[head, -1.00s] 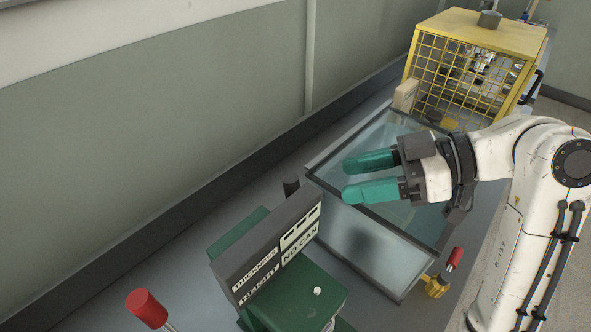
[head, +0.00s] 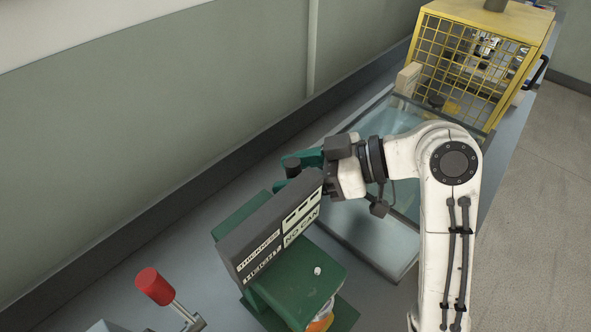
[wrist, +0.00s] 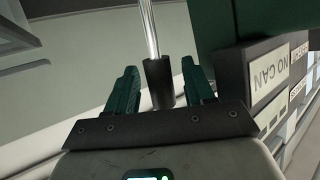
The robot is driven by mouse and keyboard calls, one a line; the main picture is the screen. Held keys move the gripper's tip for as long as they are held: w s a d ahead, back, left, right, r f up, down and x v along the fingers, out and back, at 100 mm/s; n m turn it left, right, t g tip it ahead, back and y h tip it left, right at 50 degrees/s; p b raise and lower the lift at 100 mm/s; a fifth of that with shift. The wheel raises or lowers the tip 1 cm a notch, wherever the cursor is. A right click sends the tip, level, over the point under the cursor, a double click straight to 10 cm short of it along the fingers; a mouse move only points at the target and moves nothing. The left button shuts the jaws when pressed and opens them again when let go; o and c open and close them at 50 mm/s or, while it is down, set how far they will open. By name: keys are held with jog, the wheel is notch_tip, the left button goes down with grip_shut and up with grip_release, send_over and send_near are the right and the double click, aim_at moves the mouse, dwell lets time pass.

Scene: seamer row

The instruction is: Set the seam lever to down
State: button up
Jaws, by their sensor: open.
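A lever with a bare metal rod and a black grip (wrist: 159,82) shows in the wrist view, between my two green fingers. In the head view its dark grip (head: 291,167) shows behind the dark panel of the green machine. My gripper (head: 296,163) is open around the grip, with a gap on each side and no clamping visible. In the head view the panel's top edge hides part of my fingers and the lever's rod. I cannot tell from these frames how far up or down the lever stands.
The dark panel (head: 270,235) marked "NO CAN" stands on the green machine (head: 300,290), close to my fingers. A red-knobbed lever (head: 155,287) is at the lower left. A glass-walled tank (head: 375,245) and a yellow mesh cage (head: 470,65) lie beyond my arm.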

grip_shut()
dwell(0.4)
jog(key=shift+f, duration=0.1)
jog(key=shift+s+d+f+y+b, duration=0.15)
jog(key=shift+s+d+y+b, duration=0.15)
jog(key=shift+b, duration=0.45)
jog(key=shift+s+d+r+n+t+y+b, duration=0.2)
jog(key=shift+d+r+n+t+y+b, duration=0.1)
jog(key=shift+d+b, duration=0.1)
grip_release()
jog(key=shift+a+p, duration=0.1)
jog(key=shift+p, duration=0.2)
